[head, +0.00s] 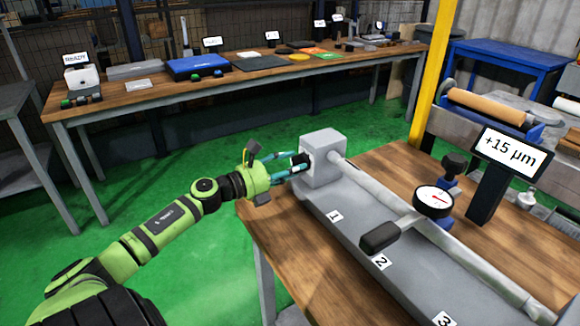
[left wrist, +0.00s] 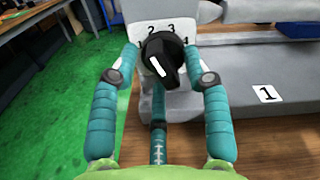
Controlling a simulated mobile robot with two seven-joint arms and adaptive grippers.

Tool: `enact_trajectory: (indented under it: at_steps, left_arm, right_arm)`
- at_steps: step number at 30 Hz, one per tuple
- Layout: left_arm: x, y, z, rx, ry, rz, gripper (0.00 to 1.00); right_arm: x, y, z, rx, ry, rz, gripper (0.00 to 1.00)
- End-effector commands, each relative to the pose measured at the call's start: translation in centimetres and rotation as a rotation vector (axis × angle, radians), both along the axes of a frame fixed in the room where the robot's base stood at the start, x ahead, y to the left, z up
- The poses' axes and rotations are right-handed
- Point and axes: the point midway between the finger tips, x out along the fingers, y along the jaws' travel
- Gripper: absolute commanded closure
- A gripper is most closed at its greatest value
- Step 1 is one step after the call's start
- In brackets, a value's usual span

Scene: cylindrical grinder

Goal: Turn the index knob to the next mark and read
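The index knob (left wrist: 162,56) is black with a white line and sits on a pale plate with numerals; 2, 3 and 4 are readable, and the left finger partly covers the first. In the head view the knob (head: 299,160) is on the left end of the grey headstock (head: 323,160). My left gripper (head: 290,169) is at the knob, its teal fingers on either side with narrow gaps; it looks open around it. The display (head: 508,151) reads +15 µm. The dial gauge (head: 433,202) has a red needle. My right gripper is not in view.
The grey bed (head: 350,235) carries labels 1, 2 and 3, with a long bar (head: 450,252) above it. A wooden bench (head: 240,72) with trays and small parts stands behind. Green floor is clear between the benches. A yellow post (head: 432,75) rises at the right.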

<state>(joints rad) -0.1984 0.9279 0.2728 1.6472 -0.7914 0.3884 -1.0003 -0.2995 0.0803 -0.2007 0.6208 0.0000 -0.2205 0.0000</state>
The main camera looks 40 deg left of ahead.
Motion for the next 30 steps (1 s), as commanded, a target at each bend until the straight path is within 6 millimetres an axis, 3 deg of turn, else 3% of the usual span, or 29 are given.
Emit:
enact_trajectory:
  at_steps: [8,13,30]
  left_arm:
    - [-0.1,0.0,0.0,-0.001,0.0,0.0,0.51]
    - [-1.2,0.3,-0.1,-0.002,0.001,0.001,0.51]
    - [-10.7,3.1,-0.1,-0.002,0.001,0.002,0.51]
  right_arm:
    - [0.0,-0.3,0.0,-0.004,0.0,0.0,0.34]
    - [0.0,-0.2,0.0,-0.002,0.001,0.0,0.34]
    - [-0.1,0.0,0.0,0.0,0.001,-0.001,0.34]
